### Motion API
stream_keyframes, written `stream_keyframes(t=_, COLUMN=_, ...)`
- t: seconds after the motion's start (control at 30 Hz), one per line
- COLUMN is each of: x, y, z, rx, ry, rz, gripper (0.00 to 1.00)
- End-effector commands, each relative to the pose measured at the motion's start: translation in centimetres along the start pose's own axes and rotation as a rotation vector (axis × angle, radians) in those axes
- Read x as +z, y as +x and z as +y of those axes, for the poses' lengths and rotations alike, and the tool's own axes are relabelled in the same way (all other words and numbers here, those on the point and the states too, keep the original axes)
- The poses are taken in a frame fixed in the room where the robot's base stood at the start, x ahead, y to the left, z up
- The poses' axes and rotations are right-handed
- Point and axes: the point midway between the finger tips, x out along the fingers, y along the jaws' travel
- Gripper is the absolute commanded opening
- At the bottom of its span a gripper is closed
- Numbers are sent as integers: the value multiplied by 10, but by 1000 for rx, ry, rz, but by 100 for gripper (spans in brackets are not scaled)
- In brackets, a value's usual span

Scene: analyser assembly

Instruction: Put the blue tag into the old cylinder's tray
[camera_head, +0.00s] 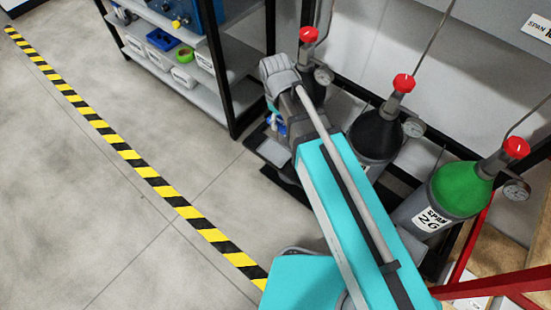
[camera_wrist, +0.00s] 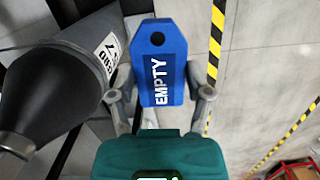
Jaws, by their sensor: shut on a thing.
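The blue tag (camera_wrist: 160,50), with a hole near its top and the word EMPTY, is held between the fingers of my gripper (camera_wrist: 160,85) in the wrist view. Both fingers press on its side edges. A dark grey cylinder (camera_wrist: 65,75) with a white label lies left of the tag in that view, apart from it. In the head view, my arm hides most of the gripper, and a small bit of blue (camera_head: 270,117) shows beside it. Below it, a dark flat base with a grey plate (camera_head: 273,152) lies on the floor; I cannot tell whether this is the tray.
A black-shouldered cylinder (camera_head: 376,135) and a green-shouldered cylinder (camera_head: 458,188) stand at the wall, with red valves and gauges. A shelf unit (camera_head: 215,100) with bins stands at the back. Open floor with a yellow-black stripe (camera_head: 150,175) lies left.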

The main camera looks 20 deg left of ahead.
Motion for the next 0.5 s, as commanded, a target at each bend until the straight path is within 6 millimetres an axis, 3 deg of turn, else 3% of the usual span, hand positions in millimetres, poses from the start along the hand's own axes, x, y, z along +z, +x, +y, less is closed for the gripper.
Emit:
stream_keyframes(t=0.03, x=-2, y=17, z=-2, rx=1, ry=-5, rz=0, gripper=13)
stream_keyframes(t=0.5, x=-12, y=93, z=-21, rx=5, ry=-39, rz=0, gripper=13)
